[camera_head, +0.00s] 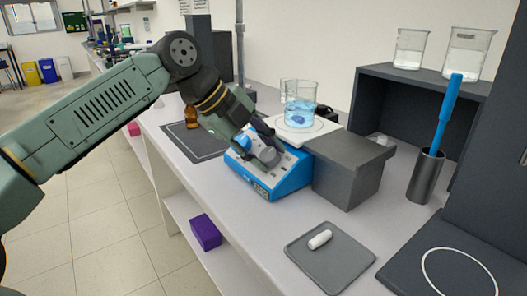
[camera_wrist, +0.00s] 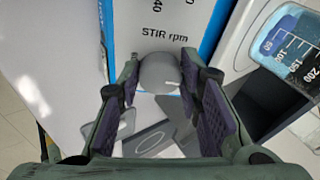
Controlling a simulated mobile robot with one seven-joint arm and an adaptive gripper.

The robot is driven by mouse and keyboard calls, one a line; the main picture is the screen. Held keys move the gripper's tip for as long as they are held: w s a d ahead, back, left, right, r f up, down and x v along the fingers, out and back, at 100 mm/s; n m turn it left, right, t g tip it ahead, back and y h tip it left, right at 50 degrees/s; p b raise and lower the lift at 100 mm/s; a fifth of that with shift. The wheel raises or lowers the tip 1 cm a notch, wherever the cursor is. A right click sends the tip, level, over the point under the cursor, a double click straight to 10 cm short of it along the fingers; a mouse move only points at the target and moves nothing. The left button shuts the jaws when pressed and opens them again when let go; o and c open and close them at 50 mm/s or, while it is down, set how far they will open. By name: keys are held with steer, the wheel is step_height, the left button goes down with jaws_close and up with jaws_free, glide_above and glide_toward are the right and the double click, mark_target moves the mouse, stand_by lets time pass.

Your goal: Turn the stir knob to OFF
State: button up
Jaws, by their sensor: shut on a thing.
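The blue and white stirrer hotplate (camera_head: 289,188) stands on the bench, its control panel facing the front. Its grey round stir knob (camera_wrist: 159,72) sits below the printed "STIR rpm" label (camera_wrist: 164,33) in the wrist view. A short white pointer line shows on the knob's right side. My gripper (camera_wrist: 161,80) has one finger on each side of the knob and is shut on it. In the head view my gripper (camera_head: 262,143) reaches down to the panel from the upper left and partly covers it. The knob's OFF mark cannot be made out.
A beaker of blue liquid (camera_head: 300,112) stands on the hotplate's top, close behind my gripper. A dark grey block (camera_head: 350,175) stands right beside the hotplate. A grey tray (camera_head: 331,270) with a white cylinder (camera_head: 320,239) lies in front. Bare bench lies between tray and hotplate.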

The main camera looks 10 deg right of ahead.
steer(key=shift+n, duration=0.3)
steer(key=o, duration=1.2)
steer(key=shift+c, duration=0.2)
steer(key=v, duration=1.2)
